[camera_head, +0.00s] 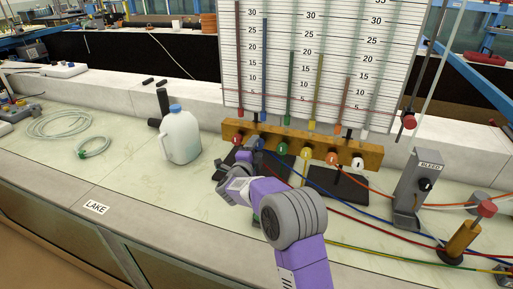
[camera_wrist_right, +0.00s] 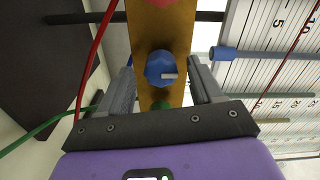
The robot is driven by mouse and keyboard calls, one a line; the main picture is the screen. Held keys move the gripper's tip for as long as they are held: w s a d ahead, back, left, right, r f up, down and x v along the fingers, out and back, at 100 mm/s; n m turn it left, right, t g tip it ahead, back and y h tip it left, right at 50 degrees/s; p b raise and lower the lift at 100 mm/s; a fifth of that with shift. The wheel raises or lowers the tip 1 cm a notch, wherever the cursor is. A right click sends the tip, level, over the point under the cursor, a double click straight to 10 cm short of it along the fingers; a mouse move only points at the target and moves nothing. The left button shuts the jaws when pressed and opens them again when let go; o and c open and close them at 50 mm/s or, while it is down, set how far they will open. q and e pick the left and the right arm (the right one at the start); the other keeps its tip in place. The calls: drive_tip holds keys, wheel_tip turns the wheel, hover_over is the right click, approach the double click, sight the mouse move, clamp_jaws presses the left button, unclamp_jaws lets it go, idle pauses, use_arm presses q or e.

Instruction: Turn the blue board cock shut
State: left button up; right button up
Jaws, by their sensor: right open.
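The blue board cock (camera_wrist_right: 160,68) is a faceted blue knob on the wooden manifold bar (camera_head: 377,155). In the right wrist view it sits between the two fingers of my right gripper (camera_wrist_right: 162,64), with a visible space on each side. A pale mark on the knob points right in that view. In the head view the blue cock (camera_head: 260,143) is partly hidden by my right gripper (camera_head: 246,158), which is in front of the bar's left end. The right gripper is open and empty. My left gripper is not in view.
A red cock (camera_head: 237,140) and a green cock (camera_head: 283,149) flank the blue one. A ruled tube board (camera_head: 330,60) rises behind. A white jug (camera_head: 181,136) stands left; coloured hoses and a grey bleed post (camera_head: 413,185) lie right.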

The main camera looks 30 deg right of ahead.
drive_tip(key=p+v, duration=0.1)
drive_tip(key=v, duration=0.5)
drive_tip(key=shift+s, duration=0.15)
drive_tip(key=shift+a+r, duration=0.1)
